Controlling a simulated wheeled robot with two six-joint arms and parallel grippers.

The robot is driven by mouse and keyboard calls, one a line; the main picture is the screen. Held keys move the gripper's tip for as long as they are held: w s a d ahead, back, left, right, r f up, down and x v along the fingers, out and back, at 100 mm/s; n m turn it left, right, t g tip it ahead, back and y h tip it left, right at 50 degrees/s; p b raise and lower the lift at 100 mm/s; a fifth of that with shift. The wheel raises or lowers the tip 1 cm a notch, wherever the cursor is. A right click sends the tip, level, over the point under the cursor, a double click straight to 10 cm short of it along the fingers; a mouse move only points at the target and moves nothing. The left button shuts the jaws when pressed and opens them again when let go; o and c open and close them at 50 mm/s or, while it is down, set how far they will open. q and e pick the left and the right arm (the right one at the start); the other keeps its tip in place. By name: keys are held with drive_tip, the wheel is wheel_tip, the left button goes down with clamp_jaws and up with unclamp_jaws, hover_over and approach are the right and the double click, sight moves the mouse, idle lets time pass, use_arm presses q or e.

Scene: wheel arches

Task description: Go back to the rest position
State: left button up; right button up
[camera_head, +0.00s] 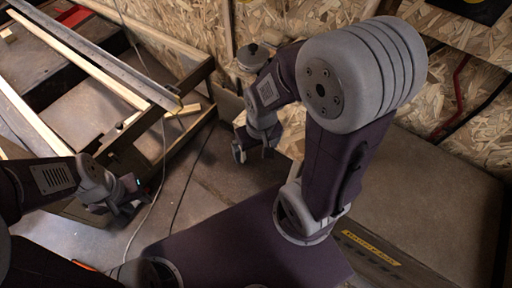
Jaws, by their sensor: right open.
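My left gripper (134,196) is at the lower left, beside the near end of a low metal frame. Its fingers are small and dark here, and I cannot tell whether they are apart. I see nothing clearly held in it. My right gripper (254,154) points down in the middle of the view, in front of the chipboard wall. It is open, with nothing visible between its fingers. My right arm's large grey joint hides part of the wall and floor behind it.
The low metal frame (150,118) with wooden strips fills the upper left. Chipboard walls (300,18) stand behind. Thin cables (163,160) hang and run over the floor between my grippers. A box edge with a yellow label (371,247) is at the lower right.

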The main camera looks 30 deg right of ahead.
wheel_tip(320, 180, up, 26)
drive_tip(key=p, duration=2.6)
drive_tip(key=shift+r+p, duration=0.25)
drive_tip(key=shift+p, duration=0.05)
